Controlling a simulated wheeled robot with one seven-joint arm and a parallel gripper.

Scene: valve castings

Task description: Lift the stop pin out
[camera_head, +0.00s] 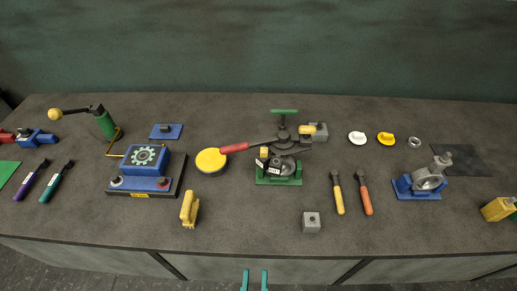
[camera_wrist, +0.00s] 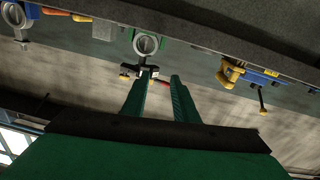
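A green fixture (camera_head: 279,182) in the middle of the bench holds a grey ring-shaped valve casting (camera_head: 286,166). Small black parts with white labels and a small yellow piece (camera_head: 264,152) sit at its left side. A red-handled lever (camera_head: 234,148) reaches in from the left, and a green T-handle (camera_head: 284,112) stands behind. I cannot tell which small part is the stop pin. My gripper (camera_head: 256,280) is low in front of the bench edge, well short of the fixture. In the wrist view its green fingers (camera_wrist: 163,76) are apart with nothing between them.
A grey block (camera_head: 311,222), a yellow object (camera_head: 189,208) and two screwdriver-like tools (camera_head: 339,195) lie around the fixture. A round yellow-topped container (camera_head: 211,161) and a blue gear unit (camera_head: 144,160) stand left. A blue fixture (camera_head: 416,188) stands right. The bench front is mostly clear.

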